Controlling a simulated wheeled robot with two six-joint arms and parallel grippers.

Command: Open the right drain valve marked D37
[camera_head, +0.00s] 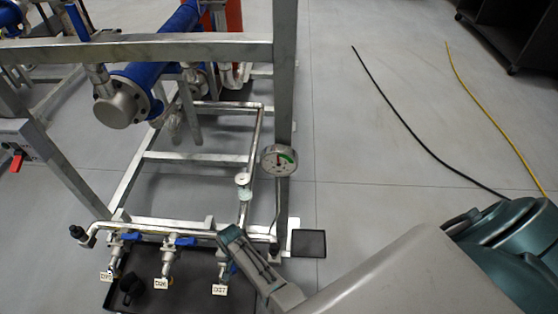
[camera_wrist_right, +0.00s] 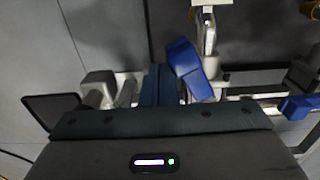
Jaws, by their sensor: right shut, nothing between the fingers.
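The D37 tag (camera_head: 220,290) hangs below the rightmost of the drain valves in the head view. My right gripper (camera_head: 231,236) is over that valve from the right and hides most of it. In the right wrist view my right gripper (camera_wrist_right: 160,84) is shut with nothing held. The blue lever of the D37 valve (camera_wrist_right: 186,62) is just right of the fingers, close or touching; I cannot tell which. It lies roughly along the valve body, slightly slanted. My left gripper is not in view.
Valve D36 (camera_head: 168,262) stands to the left, its blue lever (camera_head: 180,241) crosswise. Valve D35 (camera_head: 115,252) is farther left. A dark tray (camera_head: 190,299) lies below. A steel post (camera_head: 284,100) with a gauge (camera_head: 279,160) rises behind. Hoses lie on the open floor at right.

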